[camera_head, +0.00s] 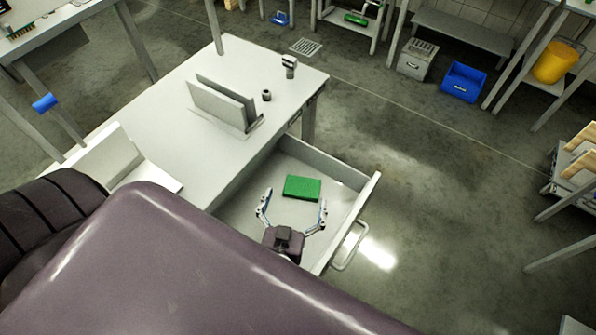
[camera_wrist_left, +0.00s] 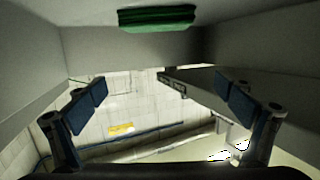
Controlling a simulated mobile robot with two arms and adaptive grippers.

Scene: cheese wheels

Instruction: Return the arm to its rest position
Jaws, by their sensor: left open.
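My left gripper (camera_head: 294,199) is open and empty, with its two fingers spread wide apart. In the head view it is over the open drawer (camera_head: 239,215), just on the near side of a green block (camera_head: 302,188). The block lies on the drawer floor beyond the fingertips, apart from them. In the left wrist view the spread fingers of my left gripper (camera_wrist_left: 164,90) frame an empty gap, and the green block (camera_wrist_left: 157,20) shows at the top edge. My large arm link hides the lower left of the head view. My right gripper is not in view.
The drawer is pulled out of a white table (camera_head: 170,120), its handle (camera_head: 349,247) at the front. On the table stand an upright panel holder (camera_head: 222,105), a small dark cylinder (camera_head: 266,95) and a small grey device (camera_head: 289,65).

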